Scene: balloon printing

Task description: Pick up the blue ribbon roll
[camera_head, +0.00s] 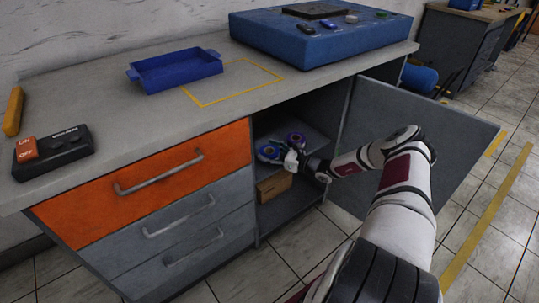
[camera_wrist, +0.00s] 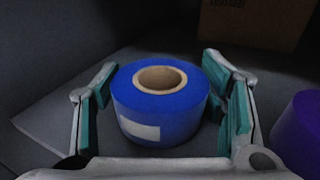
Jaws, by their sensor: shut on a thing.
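The blue ribbon roll (camera_wrist: 160,112) stands upright between the finger pads of my gripper (camera_wrist: 165,105) in the wrist view. It has a brown cardboard core and a white label on its near side. My gripper is shut on it, with the teal pads at its left and right sides. In the head view the blue roll (camera_head: 268,152) and my gripper (camera_head: 288,160) are inside the open cabinet, small and partly hidden. Whether the roll still touches the shelf cannot be told.
A purple roll (camera_wrist: 301,130) is close on the right in the wrist view. A cardboard box (camera_wrist: 252,22) stands behind. The open cabinet door (camera_head: 455,135) is right of my arm. A blue tray (camera_head: 178,72) and a blue machine (camera_head: 320,38) are on the counter above.

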